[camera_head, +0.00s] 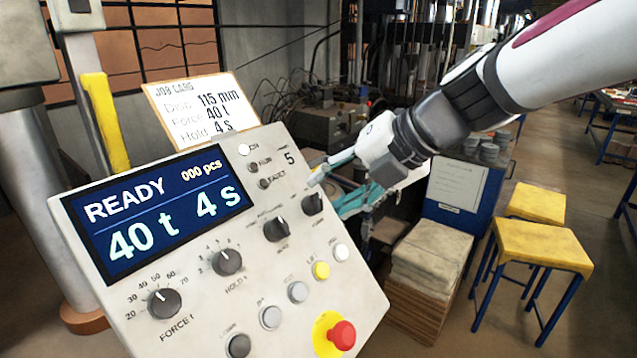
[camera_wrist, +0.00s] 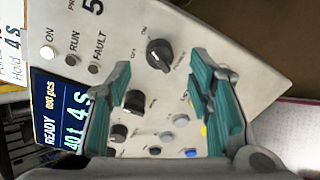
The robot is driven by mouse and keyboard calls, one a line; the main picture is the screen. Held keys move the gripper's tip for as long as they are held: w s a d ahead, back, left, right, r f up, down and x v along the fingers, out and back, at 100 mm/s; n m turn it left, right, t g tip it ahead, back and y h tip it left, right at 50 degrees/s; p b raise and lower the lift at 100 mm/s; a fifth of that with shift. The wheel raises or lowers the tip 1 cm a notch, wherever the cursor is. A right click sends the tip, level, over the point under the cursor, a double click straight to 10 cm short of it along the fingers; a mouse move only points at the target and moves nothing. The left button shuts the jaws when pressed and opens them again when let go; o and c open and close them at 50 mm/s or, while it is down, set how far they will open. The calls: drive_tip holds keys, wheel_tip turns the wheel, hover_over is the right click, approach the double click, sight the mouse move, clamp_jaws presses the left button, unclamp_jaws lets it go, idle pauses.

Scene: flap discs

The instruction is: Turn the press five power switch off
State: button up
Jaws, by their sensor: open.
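The press five panel (camera_head: 235,262) is a tilted pale control box with a "5" at its upper right. The power switch (camera_head: 312,204) is a black rotary knob near its right edge; in the wrist view the knob (camera_wrist: 159,55) has ON and OFF marks beside it. Its exact pointer setting is too small to read surely. The white ON lamp (camera_head: 244,150) looks lit. My gripper (camera_head: 332,192) is open, its teal fingers over the panel's upper right, close to the switch. In the wrist view the knob shows between and beyond the fingers, with nothing held.
The display (camera_head: 158,212) reads READY, 40 t, 4 s, 000 pcs. Other knobs, several push buttons and a red emergency stop (camera_head: 342,335) share the panel. A job card (camera_head: 200,108) stands behind it. Stacked sheets (camera_head: 430,262) and yellow stools (camera_head: 542,245) are at right.

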sight(320, 201)
drive_tip(key=shift+x, duration=2.15)
drive_tip(key=shift+s, duration=0.1)
clamp_jaws()
